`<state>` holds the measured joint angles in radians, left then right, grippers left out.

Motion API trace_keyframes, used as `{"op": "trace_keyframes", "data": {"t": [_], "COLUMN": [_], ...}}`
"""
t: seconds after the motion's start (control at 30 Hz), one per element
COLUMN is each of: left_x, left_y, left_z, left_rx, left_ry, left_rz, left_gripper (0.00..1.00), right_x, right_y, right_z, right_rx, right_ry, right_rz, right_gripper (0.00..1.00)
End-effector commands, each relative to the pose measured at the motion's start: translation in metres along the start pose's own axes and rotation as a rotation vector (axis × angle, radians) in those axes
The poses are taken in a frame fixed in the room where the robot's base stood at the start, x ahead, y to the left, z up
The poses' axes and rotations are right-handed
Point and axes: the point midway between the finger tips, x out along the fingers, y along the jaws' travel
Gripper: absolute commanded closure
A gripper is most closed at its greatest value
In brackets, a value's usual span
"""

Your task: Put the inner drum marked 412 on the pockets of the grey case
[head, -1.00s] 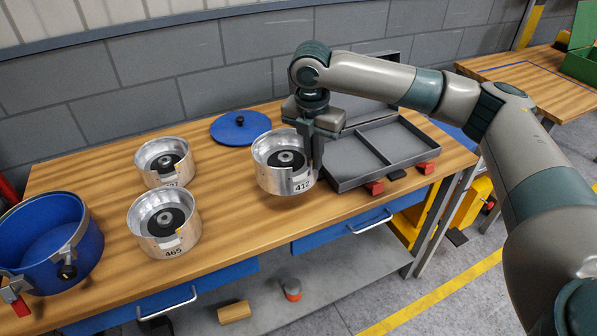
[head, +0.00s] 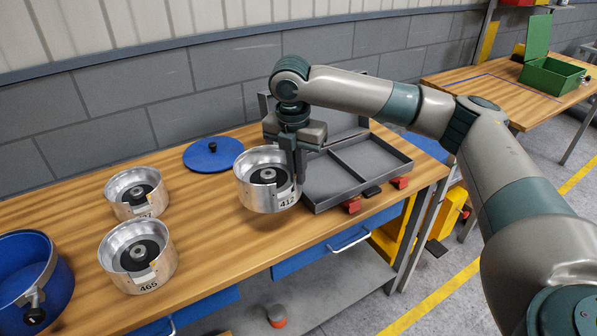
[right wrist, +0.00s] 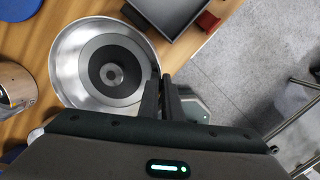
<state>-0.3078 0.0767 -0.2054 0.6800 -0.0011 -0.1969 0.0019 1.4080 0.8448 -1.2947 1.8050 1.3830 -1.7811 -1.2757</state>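The inner drum marked 412 (head: 258,192) is a silver open-topped cylinder with a dark hub. It is upright, seemingly just above the wooden table, left of the grey case. My right gripper (head: 297,178) is shut on the right side of its wall. The right wrist view shows the drum (right wrist: 70,75) from above, with the fingers (right wrist: 160,98) close together at its rim. The grey case (head: 312,198) lies open, lid raised behind, with two empty pockets visible. My left gripper is not in view.
Drum 465 (head: 150,278) and another drum (head: 120,198), its number partly hidden, stand to the left. A blue lid (head: 203,158) lies behind. A blue pot (head: 50,300) stands far left. Red latches (head: 352,206) stick out from the case front. Bare tabletop lies left of drum 412.

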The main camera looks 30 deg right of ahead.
Motion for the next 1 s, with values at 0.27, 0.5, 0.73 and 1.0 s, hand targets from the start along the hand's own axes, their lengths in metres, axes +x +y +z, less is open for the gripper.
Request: {"op": "trace_keyframes", "data": {"t": [0.27,0.5,0.73,1.0], "left_x": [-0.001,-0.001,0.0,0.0], "left_y": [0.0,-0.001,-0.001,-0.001], "left_z": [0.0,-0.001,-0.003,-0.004], "left_rx": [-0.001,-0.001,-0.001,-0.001], "left_ry": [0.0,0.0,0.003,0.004], "left_rz": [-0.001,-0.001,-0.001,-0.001], "left_gripper": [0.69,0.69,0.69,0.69], "right_x": [-0.003,0.002,0.007,0.013], "right_y": [0.001,0.0,-0.004,-0.009], "right_z": [-0.005,-0.019,-0.038,-0.061], "right_rx": [0.056,0.204,0.413,0.67], "right_ry": [-0.002,-0.002,-0.001,0.0], "right_rz": [0.002,-0.016,-0.042,-0.073], "right_gripper": [1.0,1.0,1.0,1.0]}}
